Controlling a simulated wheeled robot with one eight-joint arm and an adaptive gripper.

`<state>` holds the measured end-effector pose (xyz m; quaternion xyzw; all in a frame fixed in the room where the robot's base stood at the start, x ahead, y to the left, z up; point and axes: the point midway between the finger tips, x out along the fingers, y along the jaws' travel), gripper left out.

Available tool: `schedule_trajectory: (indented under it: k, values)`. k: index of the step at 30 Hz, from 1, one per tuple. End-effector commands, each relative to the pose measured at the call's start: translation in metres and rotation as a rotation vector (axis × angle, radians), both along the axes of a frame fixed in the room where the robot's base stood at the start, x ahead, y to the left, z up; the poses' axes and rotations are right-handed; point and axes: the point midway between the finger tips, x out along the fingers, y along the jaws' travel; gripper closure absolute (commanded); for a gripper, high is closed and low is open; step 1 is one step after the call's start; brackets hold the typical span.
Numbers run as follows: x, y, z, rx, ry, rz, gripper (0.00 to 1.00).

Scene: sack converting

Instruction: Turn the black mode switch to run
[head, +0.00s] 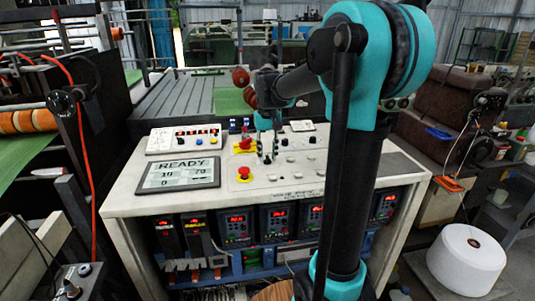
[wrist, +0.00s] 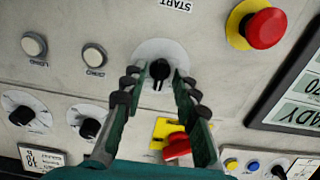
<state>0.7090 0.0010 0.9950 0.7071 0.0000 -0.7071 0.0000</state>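In the wrist view a black switch knob (wrist: 160,72) on a round pale plate sits between the fingertips of my gripper (wrist: 158,84). The fingers are apart, one on each side of the knob, with visible gaps; I cannot tell their height above the panel. The knob's white mark points toward the bottom of the picture. Its lettering is not readable. In the head view my gripper (head: 267,152) points down at the control panel (head: 290,184), and the arm hides part of the panel.
A red mushroom button (wrist: 266,28) on a yellow collar and a red switch (wrist: 177,145) on a yellow plate are close by. Other black knobs (wrist: 90,128) and white buttons (wrist: 95,57) lie on the left. The display (head: 180,174) reads READY.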

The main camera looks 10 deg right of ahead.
Motion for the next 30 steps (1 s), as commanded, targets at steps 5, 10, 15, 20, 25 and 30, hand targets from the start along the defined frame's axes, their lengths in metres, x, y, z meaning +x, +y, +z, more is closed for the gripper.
schedule_trajectory:
  k: [5,10,15,20,25,30]
  values:
    - [0.0001,0.0000,0.0001,0.000,0.000,0.000,0.72]
    - [0.0001,0.0000,0.0003,0.000,0.000,0.000,0.93]
    - [0.0001,0.0000,0.0003,0.000,0.000,0.000,1.00]
    - [0.0001,0.0000,0.0004,0.000,0.000,-0.002,1.00]
    - [0.0002,0.0000,0.0004,0.000,0.000,-0.031,1.00]
    - [0.0002,0.0000,0.0005,0.000,0.000,-0.112,1.00]
